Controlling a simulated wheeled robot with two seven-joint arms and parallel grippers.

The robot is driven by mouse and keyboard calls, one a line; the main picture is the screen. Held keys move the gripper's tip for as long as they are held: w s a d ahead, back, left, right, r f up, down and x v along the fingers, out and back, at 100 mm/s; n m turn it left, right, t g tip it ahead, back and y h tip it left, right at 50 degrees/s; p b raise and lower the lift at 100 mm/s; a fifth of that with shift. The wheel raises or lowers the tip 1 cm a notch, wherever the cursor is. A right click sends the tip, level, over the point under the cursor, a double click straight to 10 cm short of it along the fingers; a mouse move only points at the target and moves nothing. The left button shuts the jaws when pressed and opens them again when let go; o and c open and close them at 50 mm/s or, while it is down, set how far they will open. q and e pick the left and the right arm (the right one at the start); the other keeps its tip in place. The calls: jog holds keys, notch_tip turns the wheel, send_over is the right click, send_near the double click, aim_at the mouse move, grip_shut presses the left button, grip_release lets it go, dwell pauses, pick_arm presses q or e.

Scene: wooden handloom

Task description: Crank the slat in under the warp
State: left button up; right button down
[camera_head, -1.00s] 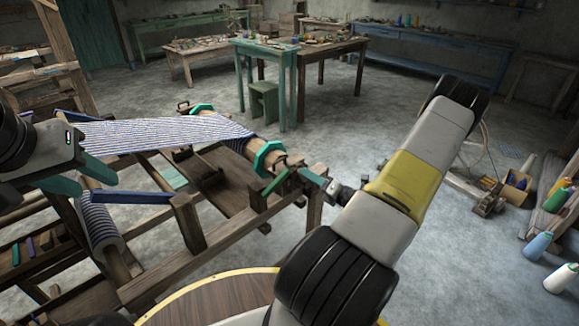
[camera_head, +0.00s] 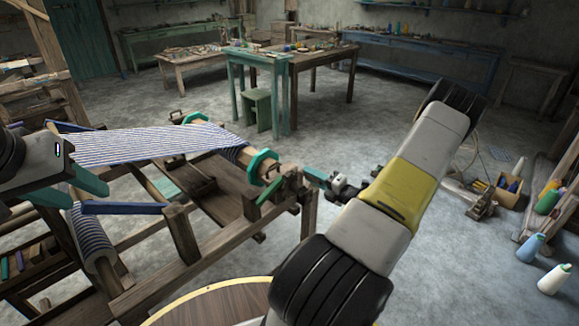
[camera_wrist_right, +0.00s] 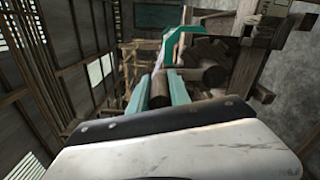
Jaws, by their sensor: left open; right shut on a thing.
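The blue-and-white striped warp (camera_head: 150,146) stretches across the loom to a wooden roller with teal octagonal end flanges (camera_head: 262,166). A dark blue slat-like bar (camera_head: 125,208) lies below the warp, across the loom's left part; I cannot tell whether it is the task's slat. My left gripper (camera_head: 70,190) is open, its teal fingers apart near the warp's left end. My right gripper (camera_head: 316,177) is shut at the roller's near end, on what seems to be the crank handle, mostly hidden by the fingers. The fingers also show in the right wrist view (camera_wrist_right: 160,92), beside a round wooden end (camera_wrist_right: 215,72).
The wooden loom frame (camera_head: 190,265) fills the lower left, with posts close to my right gripper. A round wooden top (camera_head: 220,305) is at the bottom. A teal table (camera_head: 255,57) and stool stand behind. Bottles (camera_head: 553,279) stand on the floor at right.

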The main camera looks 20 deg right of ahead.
jog(key=shift+w+d, duration=0.15)
jog(key=shift+d, duration=0.35)
dwell(0.3)
jog(key=c, duration=1.2)
grip_release()
jog(key=shift+f, duration=0.1)
jog(key=v, duration=0.7)
jog(key=shift+s, duration=0.4)
jog(key=shift+d, duration=0.1)
